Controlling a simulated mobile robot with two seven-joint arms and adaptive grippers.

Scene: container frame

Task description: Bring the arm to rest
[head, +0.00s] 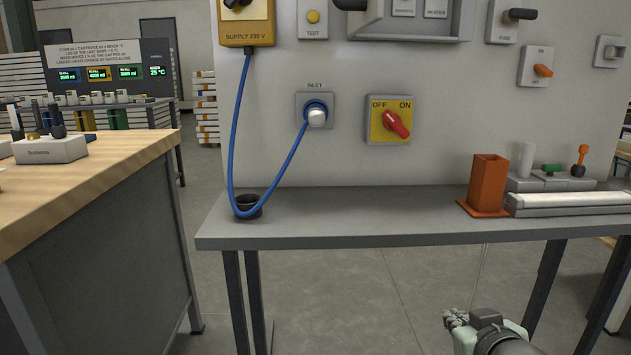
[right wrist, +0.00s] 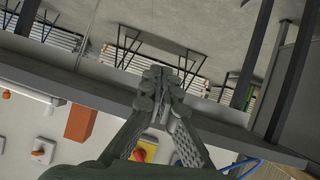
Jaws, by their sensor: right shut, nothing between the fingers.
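My right gripper (head: 456,318) is low at the bottom right of the head view, below and in front of the grey bench (head: 330,228). Its fingers are together with nothing between them, and they also show in the right wrist view (right wrist: 160,80). It touches nothing that I can see. My left gripper is not in view. A blue cable (head: 232,125) hangs from the supply box (head: 247,30), loops down by a dark cup (head: 250,207) and ends in a plug (head: 316,117) at the inlet. A red rotary switch (head: 396,124) sits on a yellow plate.
A wooden-topped workbench (head: 110,165) is at left. The floor (head: 385,300) under the grey bench is open between its legs. Small levers (head: 582,160) stand at far right.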

